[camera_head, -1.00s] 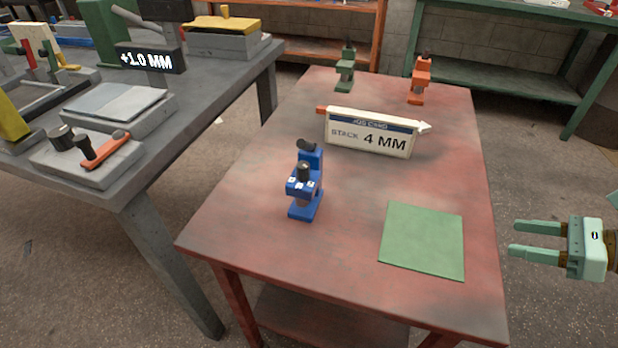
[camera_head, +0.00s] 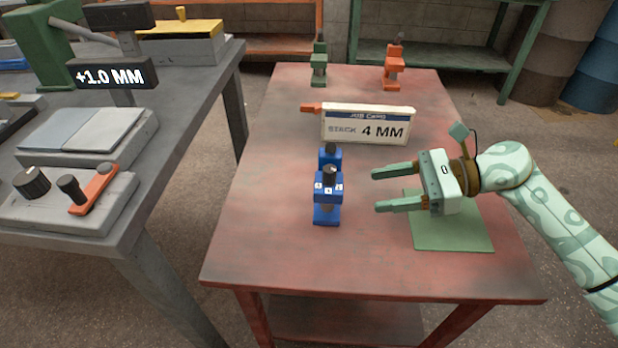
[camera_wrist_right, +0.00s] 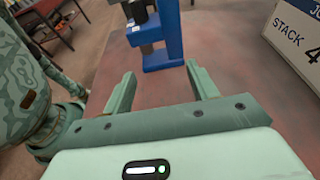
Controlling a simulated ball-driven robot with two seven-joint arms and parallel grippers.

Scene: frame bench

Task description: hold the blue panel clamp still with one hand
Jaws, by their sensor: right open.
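My left gripper is not in view.
A job card (camera_head: 367,124) reading "STACK 4 MM" stands behind the clamp. A green mat (camera_head: 455,236) lies under my right gripper. A green clamp (camera_head: 319,65) and an orange clamp (camera_head: 394,67) stand at the back. A grey bench (camera_head: 165,185) is at left.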

